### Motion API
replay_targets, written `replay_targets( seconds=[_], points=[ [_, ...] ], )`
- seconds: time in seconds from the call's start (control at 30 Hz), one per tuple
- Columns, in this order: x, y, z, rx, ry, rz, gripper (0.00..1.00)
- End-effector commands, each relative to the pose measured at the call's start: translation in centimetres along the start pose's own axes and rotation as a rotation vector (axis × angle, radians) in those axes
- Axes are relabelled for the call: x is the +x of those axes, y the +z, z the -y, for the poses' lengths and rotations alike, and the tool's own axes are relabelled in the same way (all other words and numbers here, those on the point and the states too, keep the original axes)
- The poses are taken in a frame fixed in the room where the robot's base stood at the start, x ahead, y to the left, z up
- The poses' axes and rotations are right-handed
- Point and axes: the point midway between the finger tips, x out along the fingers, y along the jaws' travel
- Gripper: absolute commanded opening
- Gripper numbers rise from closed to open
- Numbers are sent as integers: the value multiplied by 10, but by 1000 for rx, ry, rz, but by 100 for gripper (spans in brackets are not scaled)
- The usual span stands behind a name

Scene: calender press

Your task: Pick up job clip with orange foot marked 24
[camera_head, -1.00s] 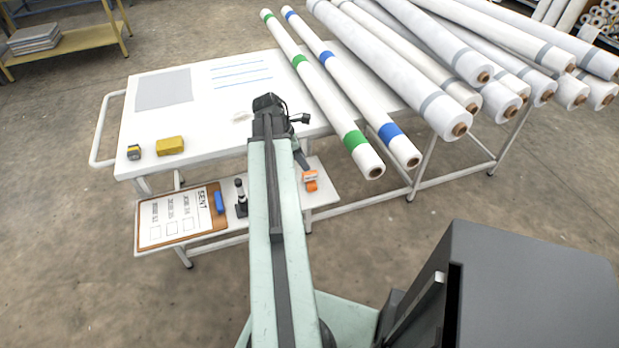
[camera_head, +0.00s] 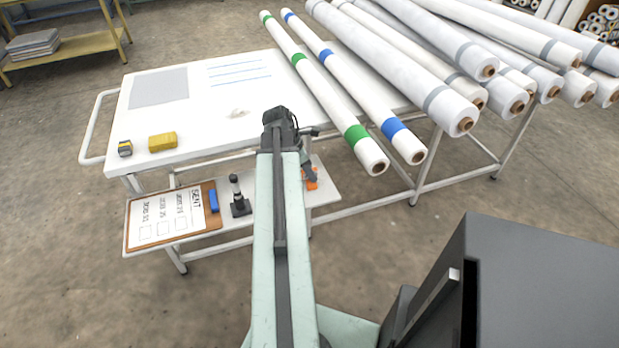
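A small orange item (camera_head: 312,185), which looks like the orange-footed job clip, sits on the lower shelf (camera_head: 325,193) just right of my arm. It is partly covered, and I cannot read any number on it. My gripper (camera_head: 311,179) is the dark end hanging down from my arm, directly over or at the orange item. I cannot tell whether it touches the item, or whether its fingers are open or shut.
A black upright stand (camera_head: 237,197), a blue block (camera_head: 213,201) and a clipboard (camera_head: 166,221) lie left on the shelf. Above is the white table (camera_head: 205,125) with a yellow block (camera_head: 163,141), a tape measure (camera_head: 125,148) and overhanging rolls (camera_head: 405,142).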

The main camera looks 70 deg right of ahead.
Motion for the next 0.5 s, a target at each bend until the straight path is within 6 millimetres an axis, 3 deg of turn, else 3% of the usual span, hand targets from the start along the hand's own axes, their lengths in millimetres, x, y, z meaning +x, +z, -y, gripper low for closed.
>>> replay_targets(
  seconds=[0.03,0.1,0.5],
  points=[
    [0,0,0,0,0,0,14],
    [0,0,0,0,0,0,0],
    [-4,2,0,0,0,0,0]
  ],
)
